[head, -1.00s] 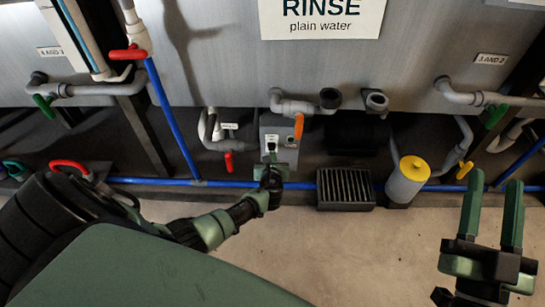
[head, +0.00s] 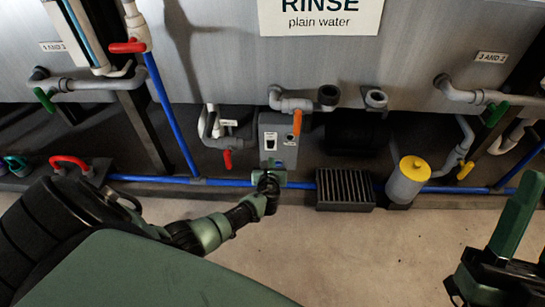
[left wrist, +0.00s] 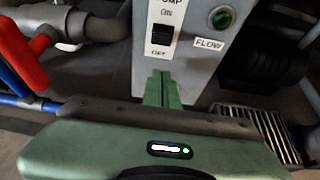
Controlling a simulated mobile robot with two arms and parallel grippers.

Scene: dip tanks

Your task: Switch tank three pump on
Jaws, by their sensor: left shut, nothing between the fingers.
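The grey pump box (head: 290,150) stands under the tank with the RINSE sign. Its white plate carries a black rocker switch (left wrist: 162,34) with ON printed above and a partly readable OFF below. I cannot tell which way the rocker is tipped. A green lamp (left wrist: 222,18) sits to its right above a FLOW label. My left gripper (head: 268,170) is shut and empty. In the left wrist view its fingertips (left wrist: 160,78) are just below the switch plate, and contact is unclear. My right gripper (head: 530,215) is partly cut off at the right edge, its fingers apart with nothing seen between them.
An orange lever (head: 297,122) is beside the box's top. A red-handled valve (head: 227,159) is left of it. A dark slatted grate (head: 346,188) and a yellow-capped canister (head: 407,182) stand to the right. A blue pipe (head: 140,179) runs along the low kerb. The floor in front is clear.

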